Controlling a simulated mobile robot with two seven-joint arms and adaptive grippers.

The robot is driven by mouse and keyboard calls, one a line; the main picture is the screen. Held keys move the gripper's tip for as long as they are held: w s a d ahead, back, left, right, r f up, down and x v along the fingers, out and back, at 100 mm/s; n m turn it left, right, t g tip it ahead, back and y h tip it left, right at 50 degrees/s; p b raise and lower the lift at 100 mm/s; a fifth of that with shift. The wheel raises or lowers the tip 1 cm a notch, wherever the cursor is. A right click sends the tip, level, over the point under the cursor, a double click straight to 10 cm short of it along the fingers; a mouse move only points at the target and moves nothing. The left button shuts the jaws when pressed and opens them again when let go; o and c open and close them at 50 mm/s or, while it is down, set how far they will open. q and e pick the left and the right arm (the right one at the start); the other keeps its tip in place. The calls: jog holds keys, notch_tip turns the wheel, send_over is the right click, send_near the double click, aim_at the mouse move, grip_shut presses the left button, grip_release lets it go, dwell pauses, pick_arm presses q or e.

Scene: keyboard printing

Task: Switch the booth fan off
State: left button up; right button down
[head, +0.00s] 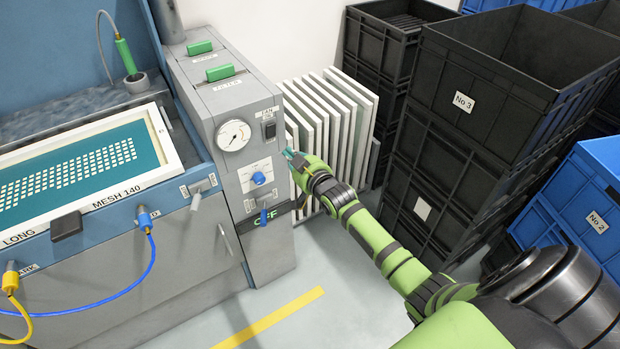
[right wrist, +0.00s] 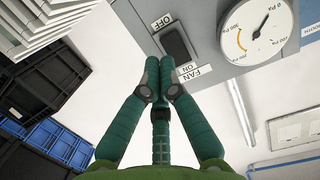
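The fan switch (head: 269,130) is a black rocker on the grey control box, under a FAN label. In the right wrist view the switch (right wrist: 176,44) has OFF (right wrist: 162,22) at its top end and ON at its lower end, by the FAN label (right wrist: 198,71). I cannot tell which way the rocker is tipped. My right gripper (head: 291,154) is in front of the box, just right of and below the switch. In the right wrist view its fingertips (right wrist: 160,66) are together, empty, just below the switch's ON end; contact is not visible. My left gripper is out of view.
White framed screens (head: 335,110) stand just right of the box. Stacked black crates (head: 480,100) and blue crates (head: 585,190) stand on the right. The floor in front is clear.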

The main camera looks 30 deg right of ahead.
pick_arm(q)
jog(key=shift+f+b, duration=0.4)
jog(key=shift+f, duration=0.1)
pick_arm(e)
jog(key=s+f, duration=0.1)
jog(key=s, duration=0.6)
jog(key=shift+f, duration=0.4)
